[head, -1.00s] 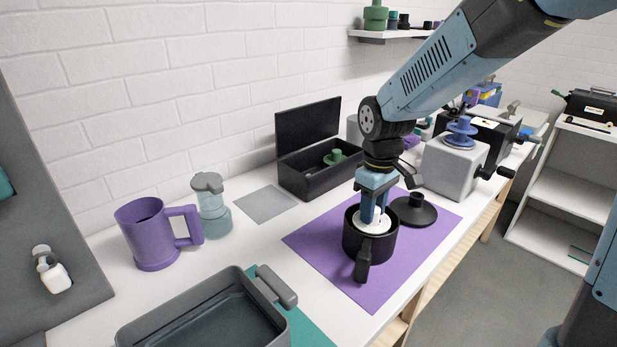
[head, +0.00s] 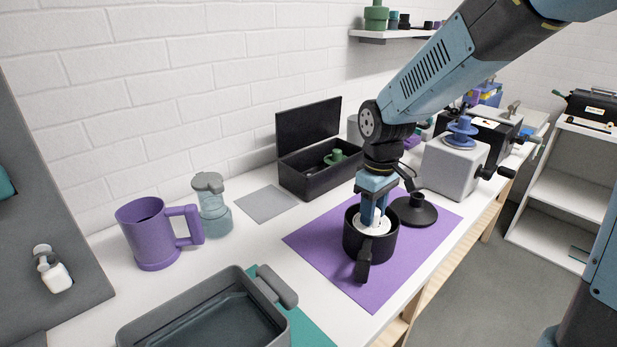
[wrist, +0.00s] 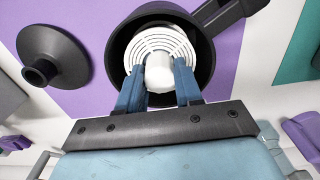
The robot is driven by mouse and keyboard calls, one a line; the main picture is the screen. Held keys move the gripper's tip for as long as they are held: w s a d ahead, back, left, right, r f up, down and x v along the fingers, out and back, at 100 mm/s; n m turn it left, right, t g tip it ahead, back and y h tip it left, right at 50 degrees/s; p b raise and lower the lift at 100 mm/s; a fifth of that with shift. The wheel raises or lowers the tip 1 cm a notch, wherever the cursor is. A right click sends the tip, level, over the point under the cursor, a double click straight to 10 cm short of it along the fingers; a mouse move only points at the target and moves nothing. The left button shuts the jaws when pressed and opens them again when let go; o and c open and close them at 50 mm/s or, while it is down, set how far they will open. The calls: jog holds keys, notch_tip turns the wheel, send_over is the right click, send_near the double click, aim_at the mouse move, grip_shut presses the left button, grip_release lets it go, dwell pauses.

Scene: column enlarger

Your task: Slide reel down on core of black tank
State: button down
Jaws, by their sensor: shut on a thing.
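The black tank (head: 357,245) stands upright on the purple mat, its handle toward the front. The white reel (head: 374,229) is inside the tank's mouth. In the wrist view the white reel (wrist: 146,47) shows slotted rings and a rounded white hub, within the dark wall of the tank (wrist: 207,62). My gripper (head: 374,217) points down into the tank and is shut on the reel's hub; its blue fingers flank the hub in the wrist view (wrist: 160,85). The core is hidden under the reel, and I cannot tell how deep the reel sits.
A black lid (head: 413,210) lies on the purple mat (head: 325,241) right behind the tank. An open black box (head: 300,174), a purple jug (head: 150,241), a teal bottle (head: 213,222) and a grey tray (head: 140,335) stand to the left. A grey machine (head: 446,170) stands right.

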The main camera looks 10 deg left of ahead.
jog(key=shift+f, duration=1.45)
dwell(0.4)
jog(key=c, duration=0.7)
grip_release()
jog(key=shift+o, duration=0.2)
jog(key=shift+r, duration=0.1)
jog(key=shift+r, duration=3.9)
jog(key=shift+r, duration=0.15)
